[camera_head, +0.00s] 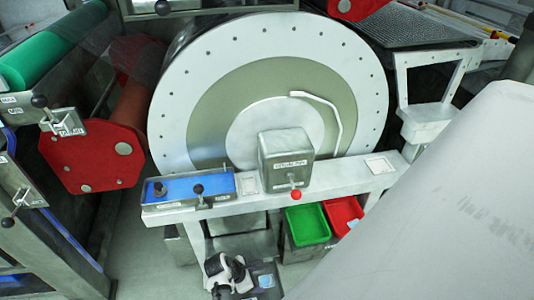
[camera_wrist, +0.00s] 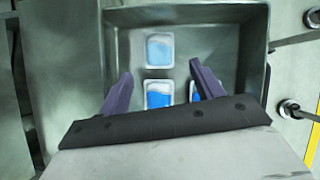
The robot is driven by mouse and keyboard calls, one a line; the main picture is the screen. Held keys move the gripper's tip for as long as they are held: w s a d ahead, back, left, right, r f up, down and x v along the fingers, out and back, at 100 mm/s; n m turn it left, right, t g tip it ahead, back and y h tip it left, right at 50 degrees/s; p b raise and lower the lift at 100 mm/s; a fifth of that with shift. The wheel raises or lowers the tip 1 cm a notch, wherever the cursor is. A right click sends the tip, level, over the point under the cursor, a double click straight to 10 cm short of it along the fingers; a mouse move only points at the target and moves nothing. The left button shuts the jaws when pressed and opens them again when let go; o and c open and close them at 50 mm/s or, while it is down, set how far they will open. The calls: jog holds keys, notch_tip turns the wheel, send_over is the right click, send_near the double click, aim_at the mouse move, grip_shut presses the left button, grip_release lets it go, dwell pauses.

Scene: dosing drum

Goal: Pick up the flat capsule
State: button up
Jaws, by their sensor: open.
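Flat capsules with white rims and blue faces lie in a grey metal tray (camera_wrist: 262,40) in the wrist view. A pale one (camera_wrist: 159,50) lies farther in, ahead of my fingertips. A brighter blue one (camera_wrist: 158,94) lies nearer, between my fingers. A third (camera_wrist: 194,92) is partly hidden by my right finger. My gripper (camera_wrist: 161,69) is open, its two purple fingers spread over the tray, with nothing held. In the head view my gripper (camera_head: 228,275) is low at the bottom, beside a light blue capsule (camera_head: 265,281) in the dark tray (camera_head: 275,294). Contact cannot be told.
The large white drum (camera_head: 210,75) stands behind a ledge (camera_head: 345,180) with a grey box (camera_head: 286,155) and red knob (camera_head: 296,195). Green (camera_head: 307,225) and red (camera_head: 342,214) bins stand right of my gripper. Metal knobs (camera_wrist: 288,108) flank the tray's right side.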

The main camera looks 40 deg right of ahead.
jog(key=shift+d+r+x, duration=0.1)
jog(key=shift+d+x, duration=0.05)
jog(key=shift+x, duration=1.2)
jog(key=shift+d+r+x, duration=0.1)
jog(key=shift+d+x, duration=0.1)
jog(key=shift+x, duration=1.15)
jog(key=shift+s, duration=0.15)
jog(key=c, duration=0.7)
